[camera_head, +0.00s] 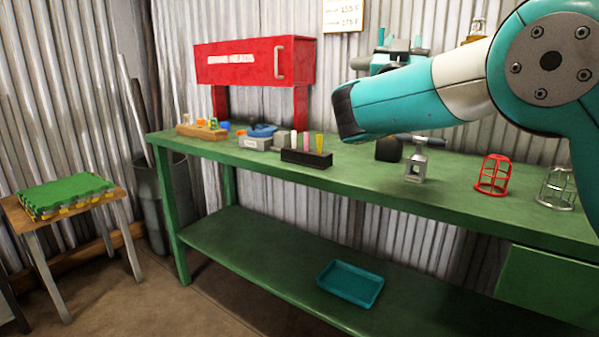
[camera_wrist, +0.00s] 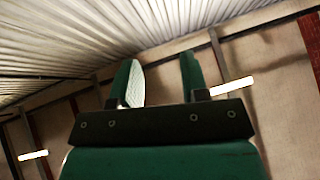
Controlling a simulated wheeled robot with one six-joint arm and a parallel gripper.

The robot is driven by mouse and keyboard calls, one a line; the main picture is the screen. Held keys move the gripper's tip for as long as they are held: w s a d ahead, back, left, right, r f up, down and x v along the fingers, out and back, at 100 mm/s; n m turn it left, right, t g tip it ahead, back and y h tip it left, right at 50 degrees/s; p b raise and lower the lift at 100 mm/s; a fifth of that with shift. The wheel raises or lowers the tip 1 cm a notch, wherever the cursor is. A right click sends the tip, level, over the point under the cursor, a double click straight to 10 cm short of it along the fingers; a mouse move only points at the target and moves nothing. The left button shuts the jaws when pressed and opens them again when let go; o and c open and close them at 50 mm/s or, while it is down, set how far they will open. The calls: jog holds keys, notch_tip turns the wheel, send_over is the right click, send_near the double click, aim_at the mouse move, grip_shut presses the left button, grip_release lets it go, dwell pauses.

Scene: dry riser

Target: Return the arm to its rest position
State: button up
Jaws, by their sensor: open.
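My gripper shows in the wrist view (camera_wrist: 160,64) with its two green fingers apart and nothing between them. Behind the fingers are the corrugated roof and the upper wall, so the gripper points upward. In the head view my teal and white arm reaches in from the right, bent above the bench. My gripper (camera_head: 400,42) shows there partly behind the arm, fingers up, in front of the corrugated wall and clear of the bench top.
A green workbench (camera_head: 440,190) carries a black block (camera_head: 306,158), a grey metal fitting (camera_head: 416,167), a red cage (camera_head: 492,175) and a wire cage (camera_head: 556,188). A red cabinet (camera_head: 255,62) stands behind. A teal tray (camera_head: 350,283) lies on the lower shelf. A stool (camera_head: 90,215) is left.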

jog(key=s+f+n+g+y+b, duration=0.25)
jog(key=f+g+y, duration=0.25)
jog(key=f, duration=0.5)
jog(key=s+f+n+g+y+b, duration=0.15)
jog(key=s+f+g+y, duration=0.3)
jog(key=f, duration=0.65)
jog(key=s+a+f+n+g+y+b, duration=0.1)
jog(key=s+a+f+n+g+y, duration=0.3)
jog(key=s, duration=0.7)
jog(key=s+f+n+g+b, duration=0.2)
jog(key=s+f+g, duration=0.4)
jog(key=s, duration=0.5)
jog(key=s+a+f+n+g+y+b, duration=0.15)
jog(key=s+f+g, duration=0.35)
jog(key=s, duration=0.6)
notch_tip(320, 180, up, 37)
jog(key=n+t+p, duration=0.1)
jog(key=p, duration=3.7)
jog(key=shift+s+p, duration=0.2)
jog(key=shift+p, duration=0.15)
jog(key=shift+d, duration=0.15)
